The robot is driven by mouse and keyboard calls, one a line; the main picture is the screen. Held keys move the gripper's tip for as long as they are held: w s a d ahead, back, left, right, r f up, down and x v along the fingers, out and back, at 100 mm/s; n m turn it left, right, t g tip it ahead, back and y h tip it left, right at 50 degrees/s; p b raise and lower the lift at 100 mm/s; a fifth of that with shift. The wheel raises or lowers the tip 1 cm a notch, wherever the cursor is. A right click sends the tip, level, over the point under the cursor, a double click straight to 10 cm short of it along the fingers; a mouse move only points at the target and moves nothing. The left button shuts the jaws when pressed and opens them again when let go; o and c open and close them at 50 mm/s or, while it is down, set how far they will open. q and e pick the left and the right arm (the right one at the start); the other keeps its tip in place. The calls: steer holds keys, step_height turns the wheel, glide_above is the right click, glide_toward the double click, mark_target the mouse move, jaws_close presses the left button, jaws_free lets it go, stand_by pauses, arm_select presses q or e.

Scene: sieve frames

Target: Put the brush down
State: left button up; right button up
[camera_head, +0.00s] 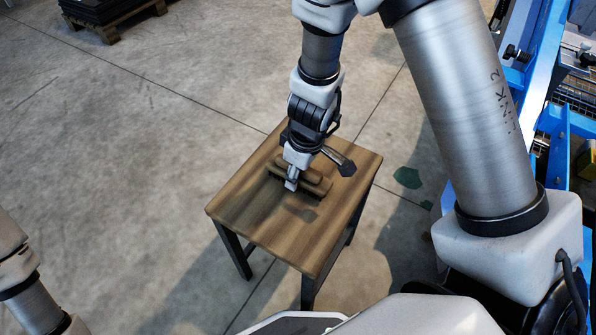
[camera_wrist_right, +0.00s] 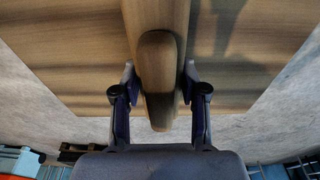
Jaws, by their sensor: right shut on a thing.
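The brush (camera_head: 314,178) is a wooden piece with a rounded top, over or on the small wooden table (camera_head: 245,205); dark shading lies under it. I cannot tell whether it touches the tabletop. My right gripper (camera_head: 291,184) comes down from above onto the brush. In the right wrist view the brush's rounded handle (camera_wrist_right: 157,65) sits between the two fingers of the right gripper (camera_wrist_right: 158,82), which are shut on it. The brush's underside is hidden. Only links of my left arm show at the lower left; its gripper is out of view.
The tabletop has bare room at its front and left. Blue metal framing (camera_head: 533,85) stands at the right. A pallet with dark slabs (camera_head: 105,15) is at the far upper left. The concrete floor around the table is mostly clear, with a green patch (camera_head: 408,177) right of it.

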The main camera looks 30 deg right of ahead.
steer(key=o, duration=1)
steer(key=shift+f, duration=0.1)
steer(key=shift+r+p, duration=0.35)
steer(key=shift+p, duration=0.05)
steer(key=r+p, duration=0.3)
steer(key=r, duration=0.1)
steer(key=s+r+p, duration=0.1)
steer(key=r+p, duration=0.1)
steer(key=r, duration=0.1)
steer(key=r+p, duration=0.3)
steer(key=r, duration=0.1)
steer(key=shift+s+d+r+p, duration=0.25)
steer(key=shift+d+r+p, duration=0.05)
steer(key=shift+d+p, duration=0.05)
